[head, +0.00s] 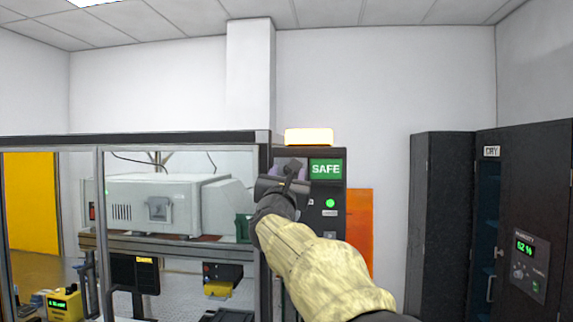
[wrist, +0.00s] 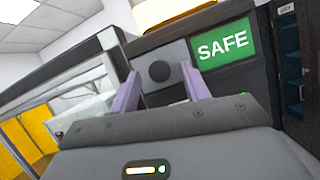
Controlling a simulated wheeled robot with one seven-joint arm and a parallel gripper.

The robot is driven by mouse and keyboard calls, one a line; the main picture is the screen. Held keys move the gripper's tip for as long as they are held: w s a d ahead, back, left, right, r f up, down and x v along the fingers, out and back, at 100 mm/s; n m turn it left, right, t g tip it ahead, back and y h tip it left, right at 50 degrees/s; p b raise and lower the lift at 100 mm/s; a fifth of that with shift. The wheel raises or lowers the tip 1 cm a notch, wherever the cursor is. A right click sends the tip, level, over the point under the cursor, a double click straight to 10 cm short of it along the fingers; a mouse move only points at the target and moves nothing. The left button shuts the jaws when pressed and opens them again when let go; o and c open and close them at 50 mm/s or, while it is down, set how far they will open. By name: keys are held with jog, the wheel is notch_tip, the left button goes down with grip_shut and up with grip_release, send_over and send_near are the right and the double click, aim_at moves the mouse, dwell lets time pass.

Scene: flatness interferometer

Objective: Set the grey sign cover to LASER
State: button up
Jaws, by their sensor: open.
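The dark sign box (head: 309,153) stands at the middle of the head view, with its green SAFE panel (head: 326,169) showing on the right half. In the wrist view the SAFE panel (wrist: 223,46) also shows. The grey sign cover (wrist: 176,53) covers the left half, and a dark round knob (wrist: 159,71) sits on it. My gripper (wrist: 160,68) is open, its two purple fingers on either side of the knob with gaps showing. I cannot tell whether the fingertips reach past the knob. In the head view my gripper (head: 291,166) hides most of the cover.
A lit amber lamp (head: 309,136) sits on top of the box. A framed enclosure (head: 180,139) with a white instrument (head: 150,203) stands on the left. An orange panel (head: 359,228) is right of the box. A dark dry cabinet (head: 443,220) stands at the right.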

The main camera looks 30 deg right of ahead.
jog(key=shift+w+d+r, duration=0.15)
jog(key=shift+w, duration=0.05)
grip_shut()
jog(key=shift+b, duration=0.35)
